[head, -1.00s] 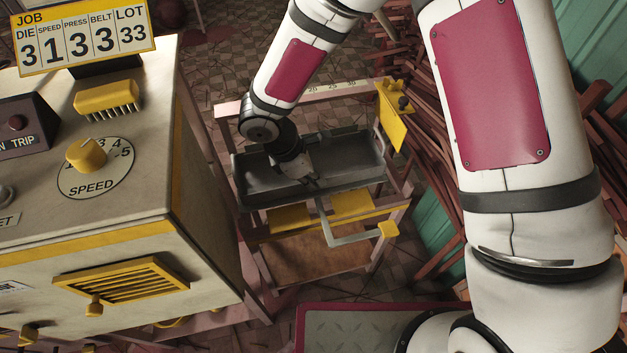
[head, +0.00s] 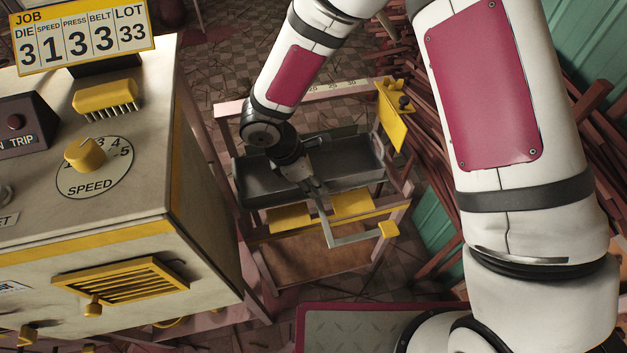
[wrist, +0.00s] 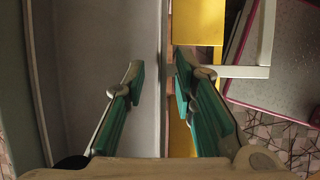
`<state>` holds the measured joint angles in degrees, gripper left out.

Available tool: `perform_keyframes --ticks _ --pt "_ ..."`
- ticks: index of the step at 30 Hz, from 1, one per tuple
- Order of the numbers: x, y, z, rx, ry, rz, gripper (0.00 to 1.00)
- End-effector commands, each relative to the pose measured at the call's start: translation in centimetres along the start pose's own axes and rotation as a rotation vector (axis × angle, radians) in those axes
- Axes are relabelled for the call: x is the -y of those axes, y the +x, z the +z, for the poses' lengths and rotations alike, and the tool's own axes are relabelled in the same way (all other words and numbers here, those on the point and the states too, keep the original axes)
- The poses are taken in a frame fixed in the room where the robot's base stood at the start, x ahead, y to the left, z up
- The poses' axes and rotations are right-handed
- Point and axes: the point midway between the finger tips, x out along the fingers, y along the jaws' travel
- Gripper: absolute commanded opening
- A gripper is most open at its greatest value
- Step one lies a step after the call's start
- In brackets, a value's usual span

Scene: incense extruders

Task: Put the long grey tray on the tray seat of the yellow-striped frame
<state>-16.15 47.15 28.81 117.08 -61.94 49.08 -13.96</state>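The long grey tray (head: 345,165) lies across the yellow-striped frame (head: 305,236), with its floor empty apart from my gripper's shadow area. Yellow plates (head: 350,204) of the frame show just below its near wall; the seat under the tray is hidden. My gripper (head: 318,193) is over the tray's near wall. In the wrist view, its two green-padded fingers (wrist: 158,80) are apart, one over the tray's inside (wrist: 95,60) and one outside by the yellow plate (wrist: 197,25). The tray's rim runs between them, with gaps visible.
A bent grey bar with a yellow end (head: 388,229) sticks out at the frame's front. A yellow upright plate (head: 394,115) stands at its right. The machine with the speed dial (head: 95,168) stands close on the left. Reddish sticks (head: 450,140) are piled on the right.

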Motion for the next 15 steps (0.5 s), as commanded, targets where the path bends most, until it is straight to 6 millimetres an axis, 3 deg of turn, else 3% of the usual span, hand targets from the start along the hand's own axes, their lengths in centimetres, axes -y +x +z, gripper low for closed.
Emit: perform_keyframes --ticks 15 --pt "0.0 -9.7 0.0 -0.001 0.000 0.004 0.25"
